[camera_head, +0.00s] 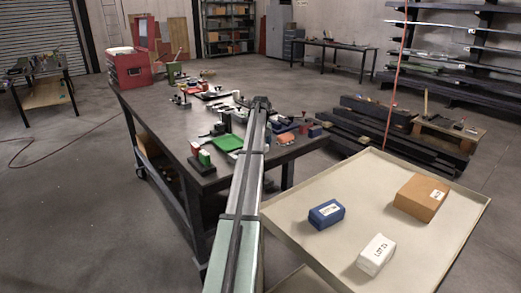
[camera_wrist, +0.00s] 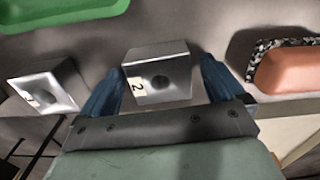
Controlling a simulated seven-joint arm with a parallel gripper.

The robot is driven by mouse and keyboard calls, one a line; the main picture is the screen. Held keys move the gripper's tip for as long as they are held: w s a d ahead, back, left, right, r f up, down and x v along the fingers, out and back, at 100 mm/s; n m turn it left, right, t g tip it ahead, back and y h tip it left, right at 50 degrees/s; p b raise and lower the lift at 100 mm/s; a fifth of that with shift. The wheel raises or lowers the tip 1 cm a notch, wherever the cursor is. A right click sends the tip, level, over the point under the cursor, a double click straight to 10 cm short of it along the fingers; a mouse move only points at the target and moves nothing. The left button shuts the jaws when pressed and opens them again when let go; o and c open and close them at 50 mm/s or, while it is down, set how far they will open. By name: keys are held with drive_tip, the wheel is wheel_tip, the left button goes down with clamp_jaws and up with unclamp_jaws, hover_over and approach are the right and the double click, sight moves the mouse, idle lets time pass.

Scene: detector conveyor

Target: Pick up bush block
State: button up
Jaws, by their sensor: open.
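A grey metal block (camera_wrist: 158,75) with a round dark hole in its face and a label reading 2 stands between my fingers in the wrist view; it looks like the bush block. My gripper (camera_wrist: 162,78) is open, with a blue finger on either side of the block. Gaps show at both sides, and I cannot tell how deep the fingers reach. A similar metal block (camera_wrist: 45,88) with a dark hole and a small label lies to the left. In the head view my gripper (camera_head: 262,104) is over the dark workbench (camera_head: 150,108), and my arm hides what is below.
A green tray (camera_wrist: 65,10) lies upper left in the wrist view. A salmon-coloured block on a speckled piece (camera_wrist: 288,68) is at the right. Several small items crowd the bench. A beige tray (camera_head: 300,235) with blue, white and brown boxes stands at the right.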

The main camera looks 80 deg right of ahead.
drive_tip(key=c, duration=1.4)
